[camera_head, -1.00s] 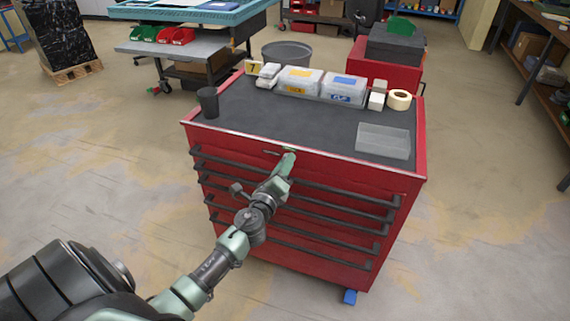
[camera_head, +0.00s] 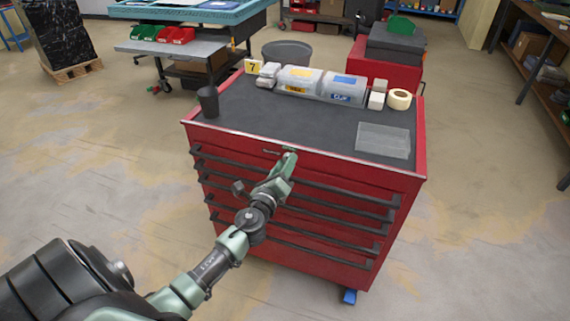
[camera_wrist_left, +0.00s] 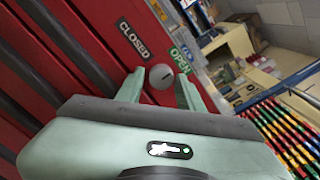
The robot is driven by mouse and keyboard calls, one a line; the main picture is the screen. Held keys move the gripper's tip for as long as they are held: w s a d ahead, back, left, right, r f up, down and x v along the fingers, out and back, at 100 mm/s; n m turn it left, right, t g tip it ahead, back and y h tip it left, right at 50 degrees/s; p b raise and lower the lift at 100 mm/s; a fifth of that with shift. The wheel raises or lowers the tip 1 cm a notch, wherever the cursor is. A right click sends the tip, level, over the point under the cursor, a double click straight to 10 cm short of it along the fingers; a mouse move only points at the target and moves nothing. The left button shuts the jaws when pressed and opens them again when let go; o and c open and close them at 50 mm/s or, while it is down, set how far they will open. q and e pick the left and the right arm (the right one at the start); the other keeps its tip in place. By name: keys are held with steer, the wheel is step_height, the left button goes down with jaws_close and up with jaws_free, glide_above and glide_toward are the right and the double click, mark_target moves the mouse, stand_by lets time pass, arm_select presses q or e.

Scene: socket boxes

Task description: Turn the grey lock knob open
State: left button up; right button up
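The grey lock knob (camera_wrist_left: 161,76) is round, with a short dark mark on its face, and sits on the red front of the cabinet. A "CLOSED" label (camera_wrist_left: 132,39) is at its upper left and an "OPEN" label (camera_wrist_left: 181,59) at its upper right. My left gripper (camera_head: 290,155) is at the top of the cabinet front and hides the knob in the head view. In the left wrist view its fingers (camera_wrist_left: 160,82) stand apart on either side of the knob, with narrow gaps visible. My right gripper is not in view.
The red cabinet (camera_head: 300,262) has several dark drawer handles below the gripper. On its dark top (camera_head: 275,122) are a black cup (camera_head: 208,102), lidded boxes (camera_head: 343,88), a tape roll (camera_head: 399,99) and a clear tray (camera_head: 384,141). Open floor surrounds it.

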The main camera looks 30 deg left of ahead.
arm_select(q)
steer(key=v, duration=0.7)
steer(key=shift+s+b, duration=0.4)
steer(key=shift+b, duration=0.05)
steer(key=s+d+f+n+g+h, duration=0.1)
steer(key=s+f+n+g, duration=0.3)
steer(key=f, duration=0.8)
steer(key=s+d+f+n+g, duration=0.25)
steer(key=s+f, duration=0.35)
steer(key=f, duration=0.6)
steer(key=s+f+n+g+h, duration=0.15)
steer(key=s+f+n, duration=0.35)
steer(key=f, duration=0.7)
steer(key=s+d+f+n+g, duration=0.2)
steer(key=s+f, duration=0.3)
steer(key=s, duration=0.4)
steer(key=s+d+f+n+g+h, duration=0.1)
steer(key=s+d+f+n+g, duration=0.2)
steer(key=s, duration=0.7)
steer(key=s+d+f+n+g+h, duration=0.1)
steer(key=s+d+f+n+g, duration=0.2)
steer(key=s+f+n, duration=0.2)
steer(key=s+f, duration=0.3)
steer(key=s, duration=0.2)
steer(key=shift+s+d+f, duration=0.25)
steer(key=shift+d, duration=0.1)
